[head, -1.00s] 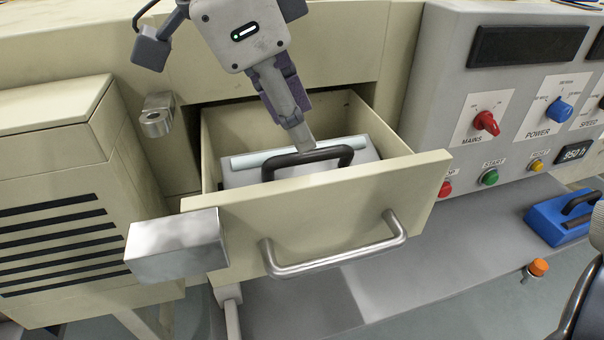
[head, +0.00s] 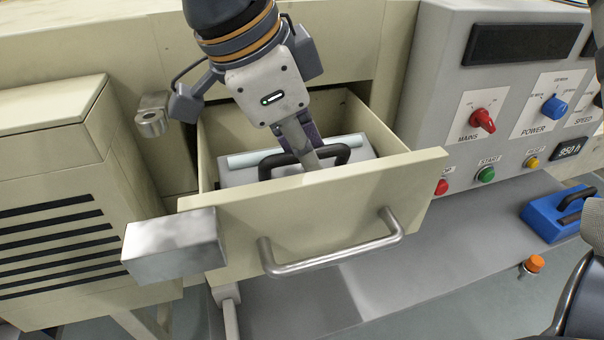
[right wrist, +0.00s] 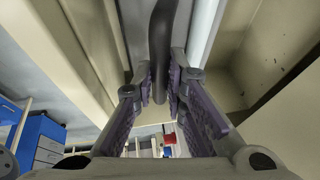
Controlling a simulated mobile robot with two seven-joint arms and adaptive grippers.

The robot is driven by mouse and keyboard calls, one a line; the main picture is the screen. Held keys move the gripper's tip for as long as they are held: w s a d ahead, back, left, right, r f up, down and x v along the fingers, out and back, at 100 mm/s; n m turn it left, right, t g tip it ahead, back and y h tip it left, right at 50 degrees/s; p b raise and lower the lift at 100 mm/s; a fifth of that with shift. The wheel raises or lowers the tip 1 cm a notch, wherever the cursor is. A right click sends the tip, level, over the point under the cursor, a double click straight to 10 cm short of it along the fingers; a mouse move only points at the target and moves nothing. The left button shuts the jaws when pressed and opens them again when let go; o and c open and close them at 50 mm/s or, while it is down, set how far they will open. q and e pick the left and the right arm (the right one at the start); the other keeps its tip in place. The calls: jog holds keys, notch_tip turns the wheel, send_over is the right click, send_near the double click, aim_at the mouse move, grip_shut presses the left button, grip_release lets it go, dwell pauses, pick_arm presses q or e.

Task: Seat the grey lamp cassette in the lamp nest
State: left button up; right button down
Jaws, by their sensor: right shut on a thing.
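The grey lamp cassette (head: 365,154) lies inside the open cream drawer (head: 320,216). It has a pale tube (head: 250,160) along its back edge and a black bail handle (head: 335,153) on top. My right gripper (head: 312,163) reaches down over the drawer front and is shut on the handle. In the right wrist view the black handle (right wrist: 163,35) runs between the two fingers of my right gripper (right wrist: 159,88). The drawer front hides the cassette's lower part, and I cannot make out the lamp nest. My left gripper is not in view.
The drawer front carries a metal pull (head: 335,252) and a metal block (head: 172,247) at its left. A control panel (head: 440,120) with knobs and buttons stands right of the drawer. A blue case (head: 545,222) with a black handle lies on the grey ledge at right.

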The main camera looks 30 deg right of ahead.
jog(key=shift+r, duration=0.1)
notch_tip(320, 180, up, 18)
dwell(0.4)
dwell(0.4)
